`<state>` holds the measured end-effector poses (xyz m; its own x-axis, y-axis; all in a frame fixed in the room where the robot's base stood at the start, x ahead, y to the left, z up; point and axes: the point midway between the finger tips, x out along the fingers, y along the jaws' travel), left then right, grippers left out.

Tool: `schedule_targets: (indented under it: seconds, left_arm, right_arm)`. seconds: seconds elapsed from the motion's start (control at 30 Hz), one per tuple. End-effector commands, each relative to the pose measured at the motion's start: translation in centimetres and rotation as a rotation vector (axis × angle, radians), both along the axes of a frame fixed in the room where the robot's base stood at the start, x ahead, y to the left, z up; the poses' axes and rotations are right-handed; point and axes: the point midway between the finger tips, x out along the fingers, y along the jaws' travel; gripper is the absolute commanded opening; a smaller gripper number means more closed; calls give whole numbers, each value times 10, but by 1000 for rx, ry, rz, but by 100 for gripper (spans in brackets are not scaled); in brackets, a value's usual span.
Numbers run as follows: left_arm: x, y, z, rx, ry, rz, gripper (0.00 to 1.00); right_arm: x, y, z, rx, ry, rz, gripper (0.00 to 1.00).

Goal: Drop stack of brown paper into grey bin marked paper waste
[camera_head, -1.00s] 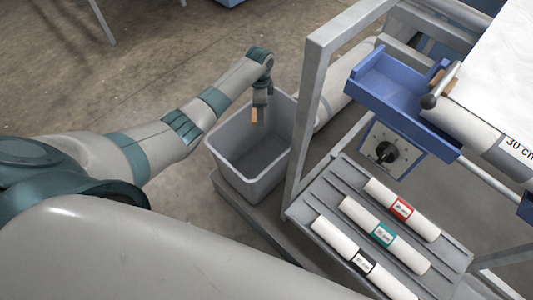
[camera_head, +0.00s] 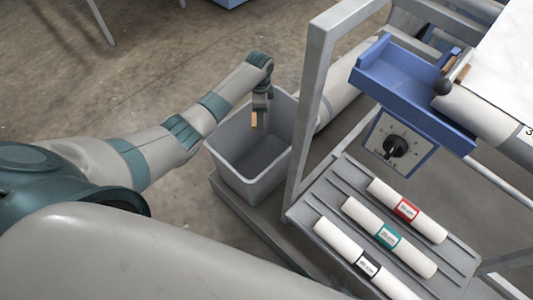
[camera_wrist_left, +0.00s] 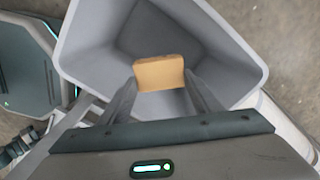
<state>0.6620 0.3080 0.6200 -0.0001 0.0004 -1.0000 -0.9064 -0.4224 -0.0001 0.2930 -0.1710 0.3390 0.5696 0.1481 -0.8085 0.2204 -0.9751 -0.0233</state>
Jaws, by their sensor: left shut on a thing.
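The stack of brown paper (camera_head: 253,120) shows as a small brown block between the fingertips of my left gripper (camera_head: 260,104). In the left wrist view, both fingers of the left gripper (camera_wrist_left: 160,88) are closed on the brown stack (camera_wrist_left: 159,72). The gripper points down over the open mouth of the grey bin (camera_head: 226,170), and the stack is above the bin's floor. The bin also shows in the left wrist view (camera_wrist_left: 82,52), with nothing visible in its seen part. I cannot see its marking. My right gripper is not in view.
A metal press frame (camera_head: 312,120) stands close to the bin's right side. It carries a blue tray (camera_head: 395,78), a dial box (camera_head: 397,143) and a grey shelf (camera_head: 345,180) with white rolls (camera_head: 405,208). Open concrete floor (camera_head: 150,65) lies behind the arm.

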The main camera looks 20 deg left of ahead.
Motion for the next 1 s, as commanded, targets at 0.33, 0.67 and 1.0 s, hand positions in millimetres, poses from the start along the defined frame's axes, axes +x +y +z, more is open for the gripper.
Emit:
schedule_targets:
  seconds: [0.33,0.67,1.0]
  left_arm:
    - [0,0,0,0,0,0,80]
    - [0,0,3,0,-1,0,80]
    - [1,0,39,-1,-4,-1,80]
  right_arm:
    - [0,0,0,0,1,0,18]
    - [0,0,0,0,0,0,18]
    - [-1,-1,1,1,-6,1,18]
